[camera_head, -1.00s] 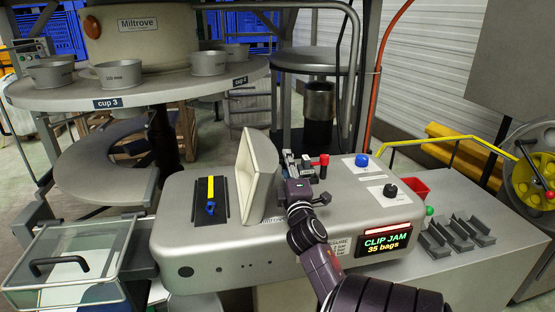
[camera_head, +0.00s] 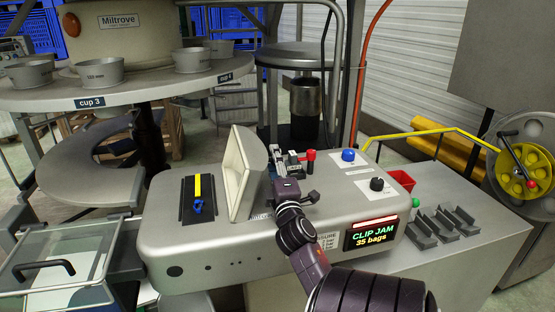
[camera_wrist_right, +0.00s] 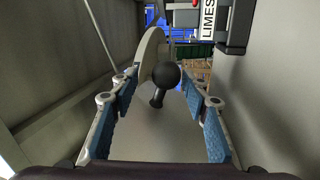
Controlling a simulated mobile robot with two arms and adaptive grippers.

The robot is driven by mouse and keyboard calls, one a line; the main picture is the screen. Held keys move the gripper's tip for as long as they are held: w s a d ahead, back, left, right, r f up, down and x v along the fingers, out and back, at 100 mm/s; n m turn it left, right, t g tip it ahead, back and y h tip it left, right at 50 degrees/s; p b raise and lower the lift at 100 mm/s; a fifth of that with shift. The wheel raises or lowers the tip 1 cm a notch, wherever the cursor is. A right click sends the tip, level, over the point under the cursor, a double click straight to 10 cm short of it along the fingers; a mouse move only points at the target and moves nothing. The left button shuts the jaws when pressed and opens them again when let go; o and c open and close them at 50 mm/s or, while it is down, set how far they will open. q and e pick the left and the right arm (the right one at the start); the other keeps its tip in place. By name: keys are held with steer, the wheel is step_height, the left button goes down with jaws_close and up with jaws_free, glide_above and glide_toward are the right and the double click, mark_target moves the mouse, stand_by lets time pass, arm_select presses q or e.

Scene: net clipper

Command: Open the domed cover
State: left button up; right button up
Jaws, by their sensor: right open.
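The domed cover (camera_head: 243,178) is a cream, rounded shell standing steeply tilted on top of the grey clipper machine (camera_head: 225,242). My right gripper (camera_head: 287,188) is just right of the cover, low over the machine top. In the right wrist view the gripper (camera_wrist_right: 162,85) is open, its blue-padded fingers on either side of a black ball knob (camera_wrist_right: 166,74) on a short stem. The cover's rounded cream edge (camera_wrist_right: 150,50) shows behind the knob. I cannot tell whether the fingers touch the knob. My left gripper is out of view.
A red-topped lever (camera_head: 311,156), a blue button (camera_head: 348,155) and a black knob (camera_head: 377,184) sit right of my gripper. The display (camera_head: 372,235) reads CLIP JAM, 35 bags. A slotted black plate (camera_head: 198,200) lies left of the cover.

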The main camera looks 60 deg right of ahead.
steer(key=v, duration=1.1)
steer(key=shift+r, duration=0.1)
